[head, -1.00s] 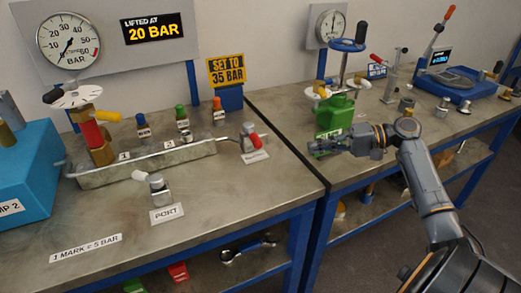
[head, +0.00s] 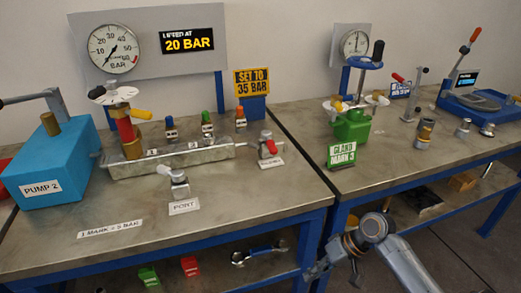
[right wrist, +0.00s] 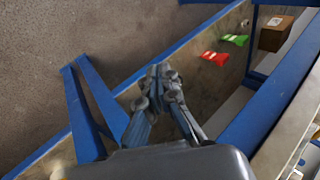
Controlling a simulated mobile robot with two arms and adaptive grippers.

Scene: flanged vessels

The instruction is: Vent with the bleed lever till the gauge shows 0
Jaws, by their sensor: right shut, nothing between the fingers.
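The large round gauge (head: 113,48) stands on a grey panel at the back left; its needle points to the lower left, near the low end of the scale. A small valve with a red-tipped lever (head: 270,146) stands right of the metal tray; its label is too small to read, so I cannot tell if it is the bleed lever. Another valve with a pale lever (head: 178,177) stands by the PORT label. My right gripper (head: 310,276) is low, in front of the tables, away from both valves. The right wrist view shows its fingers (right wrist: 160,73) shut and empty.
A blue PUMP 2 box (head: 60,165) stands at the left. A green vessel (head: 352,128) stands on the right table. Blue table frames (head: 335,225) lie close to my right gripper.

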